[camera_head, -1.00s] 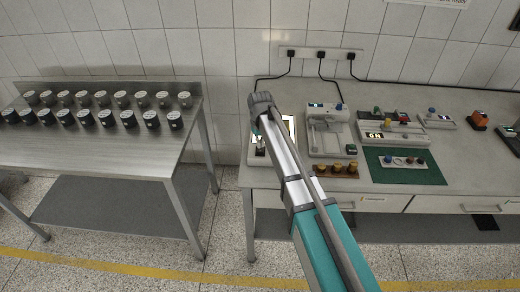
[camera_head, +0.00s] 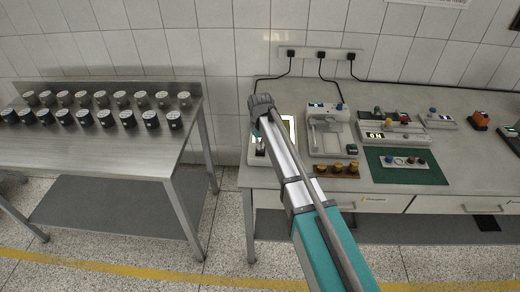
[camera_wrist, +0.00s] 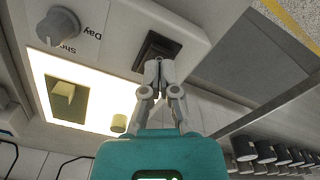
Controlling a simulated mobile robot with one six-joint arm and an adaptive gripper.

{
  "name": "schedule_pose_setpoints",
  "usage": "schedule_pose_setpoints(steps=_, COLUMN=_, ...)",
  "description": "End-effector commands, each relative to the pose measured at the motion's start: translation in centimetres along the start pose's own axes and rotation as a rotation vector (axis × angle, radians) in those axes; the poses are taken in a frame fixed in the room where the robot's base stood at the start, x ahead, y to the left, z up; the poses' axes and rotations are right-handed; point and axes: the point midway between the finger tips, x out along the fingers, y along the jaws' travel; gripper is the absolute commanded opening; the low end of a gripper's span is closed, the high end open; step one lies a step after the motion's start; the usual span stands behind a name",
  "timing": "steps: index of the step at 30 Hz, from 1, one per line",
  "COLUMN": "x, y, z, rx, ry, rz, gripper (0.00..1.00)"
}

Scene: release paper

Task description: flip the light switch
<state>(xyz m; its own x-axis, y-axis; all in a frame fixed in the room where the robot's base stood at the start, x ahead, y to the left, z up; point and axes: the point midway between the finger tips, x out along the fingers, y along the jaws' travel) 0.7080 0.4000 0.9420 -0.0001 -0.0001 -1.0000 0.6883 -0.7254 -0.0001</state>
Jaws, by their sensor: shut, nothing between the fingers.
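The light switch (camera_wrist: 153,47) is a black rocker in a dark frame on the pale face of a light box, at the top middle of the wrist view. My gripper (camera_wrist: 159,64) is shut and empty, its fingertips over the lower right edge of the switch. I cannot tell whether they touch it. The lit panel (camera_wrist: 104,91) of the light box glows bright beside the switch. In the head view the lit panel (camera_head: 291,126) shows partly behind my arm, and the switch is hidden or too small to make out.
A grey knob (camera_wrist: 57,26) stands near the switch. Right of my arm in the head view are a white device (camera_head: 328,130), a row of brown knobs (camera_head: 337,169) and a green mat (camera_head: 420,174). A metal table (camera_head: 90,158) with several dark cylinders stands left.

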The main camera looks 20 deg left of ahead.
Motion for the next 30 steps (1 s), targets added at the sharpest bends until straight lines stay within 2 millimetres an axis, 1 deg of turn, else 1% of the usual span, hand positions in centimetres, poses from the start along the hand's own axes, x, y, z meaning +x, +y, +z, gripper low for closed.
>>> schedule_pose_setpoints(steps=30, x=1.1, y=0.0, z=0.0, rx=0.000, ry=0.000, rz=0.000, gripper=0.00)
